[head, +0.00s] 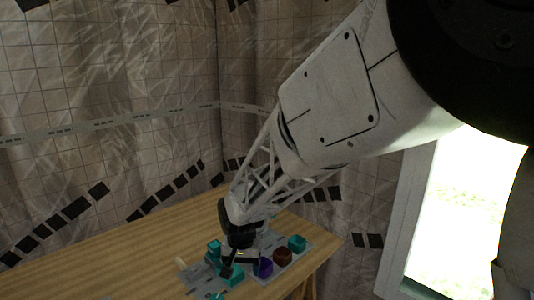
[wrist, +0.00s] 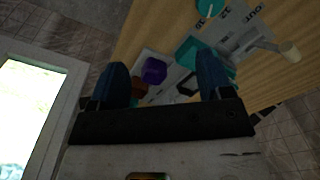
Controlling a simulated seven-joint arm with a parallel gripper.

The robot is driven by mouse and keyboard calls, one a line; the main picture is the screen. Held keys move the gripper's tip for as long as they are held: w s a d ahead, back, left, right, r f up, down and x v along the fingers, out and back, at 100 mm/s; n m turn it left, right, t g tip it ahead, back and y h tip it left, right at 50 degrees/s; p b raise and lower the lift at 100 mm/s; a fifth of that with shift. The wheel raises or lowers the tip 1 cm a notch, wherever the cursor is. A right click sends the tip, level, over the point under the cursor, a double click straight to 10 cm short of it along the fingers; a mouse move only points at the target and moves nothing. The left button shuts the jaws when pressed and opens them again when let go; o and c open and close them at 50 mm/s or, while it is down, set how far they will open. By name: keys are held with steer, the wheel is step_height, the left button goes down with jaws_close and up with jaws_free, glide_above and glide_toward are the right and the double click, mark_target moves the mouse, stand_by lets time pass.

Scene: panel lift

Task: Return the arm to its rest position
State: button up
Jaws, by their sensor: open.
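My gripper (head: 241,267) is low over the right end of the wooden table in the head view, among small coloured parts on a grey panel. In the wrist view, my gripper (wrist: 160,66) has its two dark blue fingers wide apart. Nothing is held between them. A purple block (wrist: 154,70) and a brown piece (wrist: 139,87) show beyond the gap, with a teal part (wrist: 190,50) near the right finger. My arm reaches down from the upper right of the head view. Exact clearance between fingers and parts is hard to tell.
The wooden table (head: 120,262) is clear on its left. A teal block (head: 297,243) stands at the panel's right end. A pale peg (wrist: 290,52) sticks out at the panel's other side. Tiled walls stand behind; a bright window (head: 468,205) is at right.

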steer(key=s+d+r, duration=0.5)
steer(key=d+r, duration=0.2)
steer(key=d, duration=0.2)
steer(key=s+d+r+t, duration=0.1)
steer(key=s+d+r, duration=0.3)
steer(key=s+d, duration=0.4)
steer(key=s+d+r+t, duration=0.1)
steer(key=s+d+r, duration=0.2)
steer(key=s+d, duration=0.5)
steer(key=s, duration=0.5)
steer(key=shift+d+r+n, duration=0.2)
steer(key=shift+r+n, duration=0.1)
steer(key=shift+r, duration=0.1)
